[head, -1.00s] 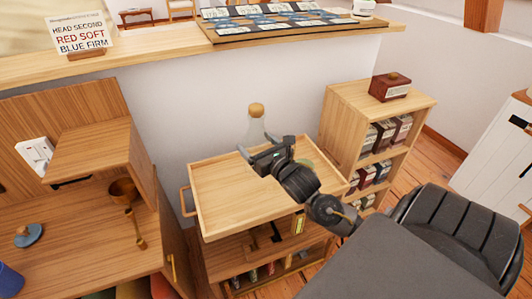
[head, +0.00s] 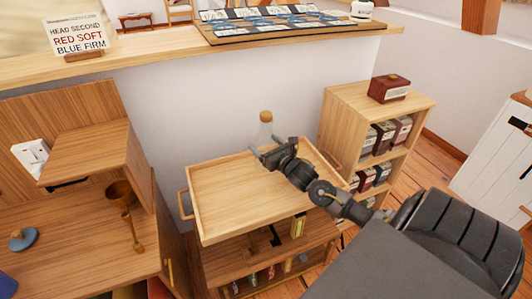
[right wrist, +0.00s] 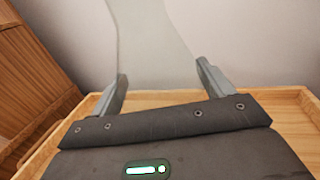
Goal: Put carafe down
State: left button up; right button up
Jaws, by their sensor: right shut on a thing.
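The carafe (head: 265,131) is clear glass with a cork-coloured stopper. It is upright at the back of the wooden tray top of a trolley (head: 225,195). My right gripper (head: 268,153) is shut on the carafe, reaching it from the front right. In the right wrist view, the gripper's fingers (right wrist: 162,88) are on either side of the glass carafe (right wrist: 150,40). The gripper hides the carafe's base, so I cannot tell whether it touches the tray. My left gripper is not in view.
The tray top is otherwise empty, with raised edges and a side handle. A shelf unit (head: 345,115) with a dark red box (head: 390,88) stands to the right. A wall rises directly behind the tray.

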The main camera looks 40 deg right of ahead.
notch_tip(320, 180, down, 3)
jog(key=shift+w+d+r, duration=0.1)
jog(key=shift+w+d, duration=0.05)
jog(key=shift+f+b, duration=0.25)
jog(key=shift+b, duration=0.05)
jog(key=o, duration=1.4)
jog(key=shift+f, duration=0.15)
jog(key=shift+c, duration=0.2)
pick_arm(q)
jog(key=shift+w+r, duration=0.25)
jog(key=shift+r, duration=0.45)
pick_arm(e)
jog(key=shift+o, duration=1.3)
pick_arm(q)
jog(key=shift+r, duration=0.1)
pick_arm(e)
jog(key=s, duration=0.7)
jog(key=s+a, duration=0.1)
jog(key=s, duration=0.3)
jog(key=shift+a+p, duration=0.1)
jog(key=shift+p, duration=0.25)
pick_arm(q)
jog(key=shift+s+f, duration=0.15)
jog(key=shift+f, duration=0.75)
pick_arm(e)
jog(key=shift+s, duration=0.55)
